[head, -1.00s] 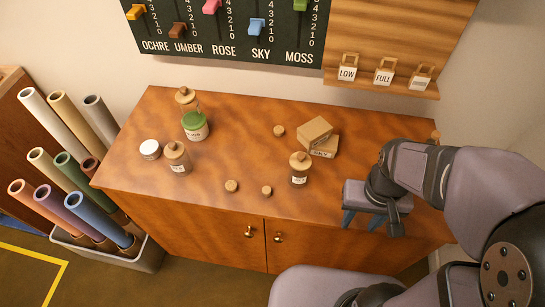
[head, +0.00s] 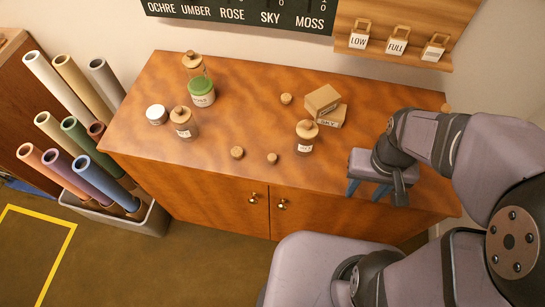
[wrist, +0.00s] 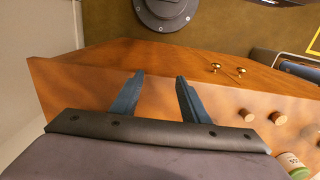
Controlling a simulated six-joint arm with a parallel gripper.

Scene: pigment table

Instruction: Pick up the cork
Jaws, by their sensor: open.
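Several loose corks lie on the wooden cabinet top, and I cannot tell which one the task means. A larger cork (head: 237,152) and a smaller cork (head: 272,158) lie near the front edge. Another cork (head: 286,98) lies further back, and one more (head: 447,107) is at the far right corner. Two corks show in the wrist view, one (wrist: 246,115) beside the other (wrist: 279,118), both right of my fingers. My gripper (head: 367,190) is open and empty at the front right of the cabinet, its fingers (wrist: 159,77) apart, with no cork between them.
The front middle is fairly clear.

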